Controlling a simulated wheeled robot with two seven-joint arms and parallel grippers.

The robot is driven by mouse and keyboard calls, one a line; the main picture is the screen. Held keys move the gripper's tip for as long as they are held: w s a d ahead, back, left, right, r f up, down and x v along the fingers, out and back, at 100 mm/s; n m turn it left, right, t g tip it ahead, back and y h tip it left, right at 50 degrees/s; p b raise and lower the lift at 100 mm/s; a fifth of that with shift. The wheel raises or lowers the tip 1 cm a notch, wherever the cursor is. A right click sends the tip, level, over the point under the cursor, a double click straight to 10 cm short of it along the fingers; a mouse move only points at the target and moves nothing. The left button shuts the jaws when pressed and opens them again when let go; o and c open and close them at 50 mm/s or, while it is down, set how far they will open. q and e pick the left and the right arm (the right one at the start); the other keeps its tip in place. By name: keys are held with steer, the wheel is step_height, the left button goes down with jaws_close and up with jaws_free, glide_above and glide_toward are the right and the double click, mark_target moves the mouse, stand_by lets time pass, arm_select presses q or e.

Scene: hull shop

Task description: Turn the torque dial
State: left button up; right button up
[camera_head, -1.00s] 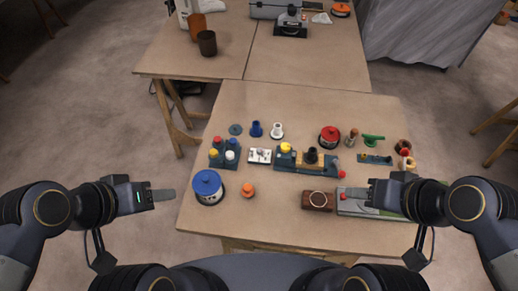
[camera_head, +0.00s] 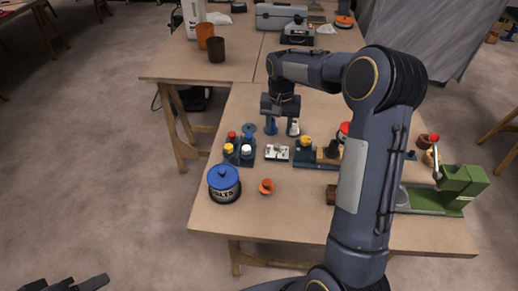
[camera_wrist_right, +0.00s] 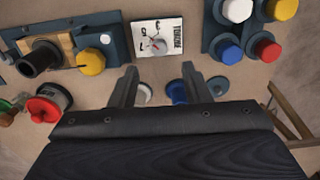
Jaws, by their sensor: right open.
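The torque dial (camera_head: 276,153) is a small white square panel on the table, left of the middle; its lettered face with a red pointer shows in the right wrist view (camera_wrist_right: 158,38). My right gripper (camera_head: 282,127) points down just behind the dial, near a blue knob and a white knob. Its two fingers (camera_wrist_right: 159,74) are spread with nothing held, and the dial lies just beyond the fingertips in the wrist view. My left gripper (camera_head: 88,284) shows only partly at the bottom left, away from the table.
A block of coloured buttons (camera_head: 240,150) stands left of the dial, and a teal fixture (camera_head: 304,155) with a yellow knob stands right. A blue-lidded pot (camera_head: 224,182) and an orange knob (camera_head: 266,187) are in front. A green machine (camera_head: 462,184) is at right. My right arm hides the middle right.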

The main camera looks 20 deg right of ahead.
mark_target(277, 145)
step_height(277, 145, down, 8)
steer(key=shift+r, duration=0.2)
jaws_close()
stand_by(0.4)
steer(key=shift+n, duration=0.4)
steer(key=n, duration=0.3)
steer(key=shift+n, duration=2.6)
